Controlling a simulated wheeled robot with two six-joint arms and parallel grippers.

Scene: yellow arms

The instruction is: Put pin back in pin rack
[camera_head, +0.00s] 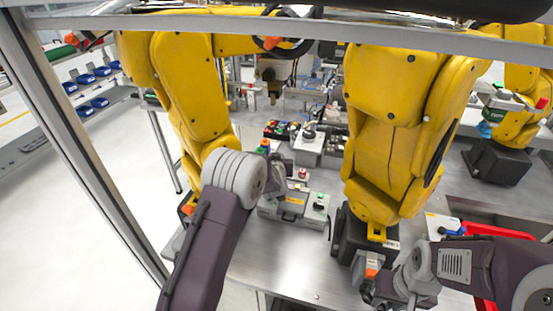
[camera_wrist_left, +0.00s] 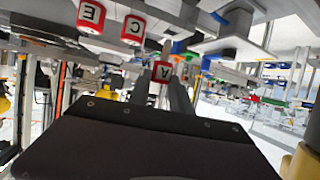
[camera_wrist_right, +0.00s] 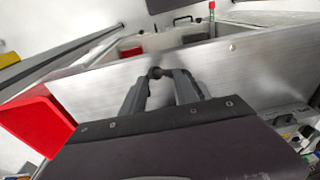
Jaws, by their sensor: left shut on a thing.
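My left gripper (camera_wrist_left: 161,73) is shut on a small red-and-white piece marked A (camera_wrist_left: 161,71). In the head view the left gripper (camera_head: 280,163) is partly hidden behind its wrist, above grey equipment on the table. Similar red-and-white pieces marked E (camera_wrist_left: 91,14) and C (camera_wrist_left: 133,29) show nearby in the left wrist view. My right gripper (camera_wrist_right: 161,75) looks open, low over the metal table. A small dark round thing (camera_wrist_right: 156,72) shows between its fingertips; I cannot tell whether they touch it. I cannot make out which thing is the pin or the rack.
Large yellow robot arms (camera_head: 390,120) stand close in front, one between my two grippers. A red bin (camera_wrist_right: 30,120) lies beside the right gripper. Grey boxes with buttons (camera_head: 290,205) sit on the table. The table's front middle (camera_head: 285,265) is mostly bare.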

